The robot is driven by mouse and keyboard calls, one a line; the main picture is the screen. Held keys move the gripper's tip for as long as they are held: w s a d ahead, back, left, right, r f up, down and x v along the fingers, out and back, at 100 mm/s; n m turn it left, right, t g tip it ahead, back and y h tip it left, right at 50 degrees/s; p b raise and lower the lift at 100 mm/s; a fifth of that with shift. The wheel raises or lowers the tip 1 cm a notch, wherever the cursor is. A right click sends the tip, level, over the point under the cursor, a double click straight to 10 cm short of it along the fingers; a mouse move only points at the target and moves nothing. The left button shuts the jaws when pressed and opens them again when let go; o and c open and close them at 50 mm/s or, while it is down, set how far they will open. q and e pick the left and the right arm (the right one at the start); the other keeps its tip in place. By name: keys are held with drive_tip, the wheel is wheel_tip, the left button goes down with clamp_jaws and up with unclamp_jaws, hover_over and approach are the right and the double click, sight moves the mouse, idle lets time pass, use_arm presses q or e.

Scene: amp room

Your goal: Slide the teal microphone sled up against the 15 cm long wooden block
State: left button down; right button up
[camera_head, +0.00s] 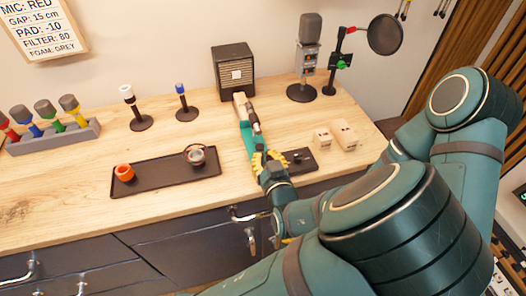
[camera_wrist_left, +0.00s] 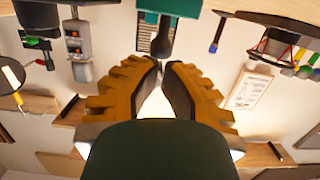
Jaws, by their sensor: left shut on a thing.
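The teal microphone sled (camera_head: 247,138) lies on the wooden table in front of the speaker box, with a dark and pale microphone (camera_head: 254,118) along it. A pale wooden block (camera_head: 239,99) lies between the sled and the speaker box. The sled's far end is close to the block; I cannot tell whether they touch. My left gripper (camera_head: 262,160), with yellow fingers, is shut at the sled's near end. In the left wrist view the fingers (camera_wrist_left: 160,62) point at teal sled parts (camera_wrist_left: 182,7). My right gripper is not in view.
The speaker box (camera_head: 234,72) stands behind the block. A dark tray (camera_head: 168,171) with an orange cup lies left. A dark plate with a knob (camera_head: 299,160) and two small pale blocks (camera_head: 343,135) lie right. Microphone stands line the back. Free table lies between tray and sled.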

use_arm(q)
drive_tip(key=shift+r+p+v, duration=0.15)
drive_tip(key=shift+p+v, duration=0.2)
drive_tip(key=shift+v, duration=0.75)
drive_tip(key=shift+r+p+v, duration=0.1)
drive_tip(key=shift+p+v, duration=0.2)
drive_tip(key=shift+v, duration=0.75)
